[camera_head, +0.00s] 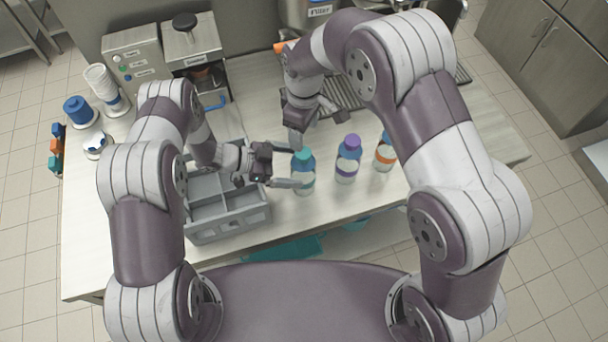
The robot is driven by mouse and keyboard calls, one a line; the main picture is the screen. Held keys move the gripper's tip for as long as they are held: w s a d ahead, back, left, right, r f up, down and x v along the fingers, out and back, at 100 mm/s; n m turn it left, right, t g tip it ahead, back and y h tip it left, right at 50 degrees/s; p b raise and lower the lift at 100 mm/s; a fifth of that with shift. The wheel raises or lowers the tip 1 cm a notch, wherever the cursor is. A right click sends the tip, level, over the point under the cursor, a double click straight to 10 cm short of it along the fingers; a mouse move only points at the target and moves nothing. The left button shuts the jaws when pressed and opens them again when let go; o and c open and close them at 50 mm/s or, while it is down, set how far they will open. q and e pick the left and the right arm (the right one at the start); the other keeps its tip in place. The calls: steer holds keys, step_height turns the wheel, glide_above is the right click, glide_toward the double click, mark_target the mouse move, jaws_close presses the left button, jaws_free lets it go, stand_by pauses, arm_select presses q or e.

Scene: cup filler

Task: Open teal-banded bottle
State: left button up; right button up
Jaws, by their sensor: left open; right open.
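The teal-banded bottle (305,172) stands upright on the counter with its teal cap (303,157) on. My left gripper (294,166) reaches in from the left and is open at the bottle's left side, its fingertips near the cap and the lower body. Whether they touch the bottle cannot be told. My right gripper (317,127) is open and empty, above and behind the cap.
A purple-capped bottle (347,162) and an orange-banded bottle (384,153) stand to the right. A grey divided crate (228,226) is at the left. Machines (137,58) line the back; cups (103,82) stand at the far left.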

arm_select(q)
steer(key=shift+x, duration=0.9)
arm_select(e)
steer(key=shift+s+a, duration=0.1)
arm_select(q)
steer(key=shift+w+d+f, duration=0.1)
steer(key=shift+f, duration=0.05)
